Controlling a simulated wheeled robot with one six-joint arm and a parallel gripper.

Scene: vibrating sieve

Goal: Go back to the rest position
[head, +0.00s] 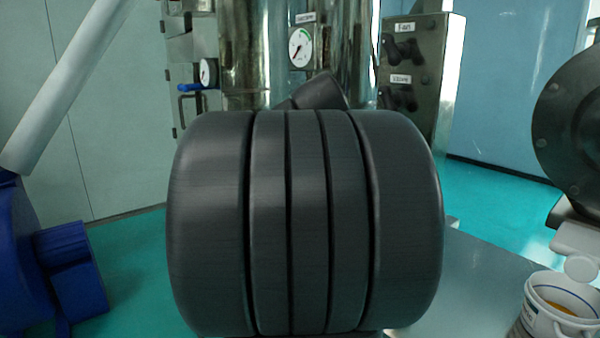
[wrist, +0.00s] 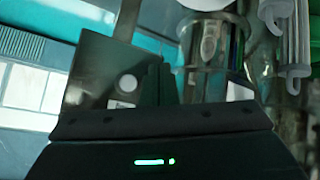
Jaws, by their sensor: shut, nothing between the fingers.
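My gripper (wrist: 158,80) shows in the wrist view, where its dark fingers stand close together above the dark housing with a green light. The fingers are shut with nothing seen between them. They point toward blurred metal equipment and touch nothing that I can make out. In the head view a large dark ribbed arm link of mine fills the middle and hides what lies behind it; the gripper itself does not show there.
Behind my arm stands a shiny steel vessel (head: 240,55) with a white dial gauge (head: 301,47). A control box (head: 420,65) is right of it. A white bucket (head: 560,305) stands at lower right, and blue machinery (head: 75,270) at left. Teal floor (head: 490,200) shows at right.

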